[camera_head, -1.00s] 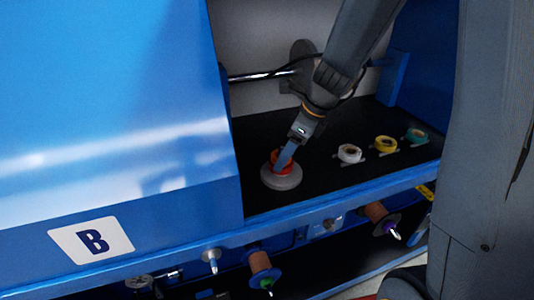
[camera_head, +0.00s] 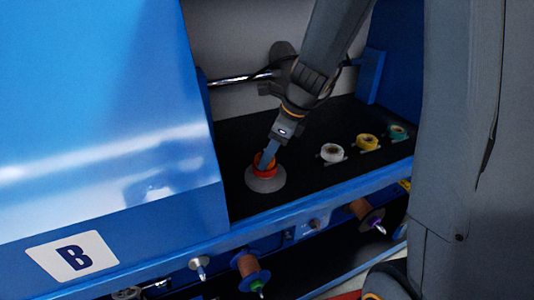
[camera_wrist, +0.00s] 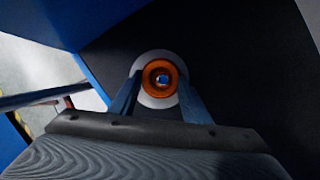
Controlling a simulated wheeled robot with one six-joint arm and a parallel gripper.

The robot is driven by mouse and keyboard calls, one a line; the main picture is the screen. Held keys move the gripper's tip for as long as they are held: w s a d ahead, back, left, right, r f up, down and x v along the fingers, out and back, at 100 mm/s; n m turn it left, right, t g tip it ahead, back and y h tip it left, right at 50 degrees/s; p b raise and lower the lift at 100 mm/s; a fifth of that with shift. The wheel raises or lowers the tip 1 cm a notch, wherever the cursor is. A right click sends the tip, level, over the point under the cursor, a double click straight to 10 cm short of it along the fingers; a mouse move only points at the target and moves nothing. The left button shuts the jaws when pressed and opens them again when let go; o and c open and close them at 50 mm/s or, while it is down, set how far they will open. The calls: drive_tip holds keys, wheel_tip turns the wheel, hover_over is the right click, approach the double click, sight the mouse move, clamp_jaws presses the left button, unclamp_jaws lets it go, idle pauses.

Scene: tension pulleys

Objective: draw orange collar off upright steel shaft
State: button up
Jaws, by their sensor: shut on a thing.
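The orange collar (camera_head: 264,172) is at the top of a pale grey round base (camera_head: 265,185) on the black shelf. In the wrist view the collar (camera_wrist: 150,80) is a ring above the pale disc (camera_wrist: 150,101). A small bright spot in its hole looks like the steel shaft end (camera_wrist: 162,79). My gripper (camera_head: 267,158) comes down from above and is shut on the collar. In the wrist view its two fingers (camera_wrist: 161,88) stand on either side of the collar. The shaft's side is hidden; I cannot tell whether the collar is raised off the base.
White (camera_head: 332,152), yellow (camera_head: 367,142) and green (camera_head: 397,132) rings lie in a row to the right. A blue panel marked B (camera_head: 75,256) stands left. A blue front rail (camera_head: 310,213) borders the shelf; spools stick out below. A steel rod (camera_head: 240,78) crosses behind.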

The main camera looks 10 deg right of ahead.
drive_tip(key=shift+w+r+p, duration=0.2)
drive_tip(key=shift+r+p, duration=1.3)
drive_tip(key=shift+p, duration=0.15)
drive_tip(key=shift+r+p, duration=0.2)
drive_tip(key=shift+p, duration=0.1)
idle(0.6)
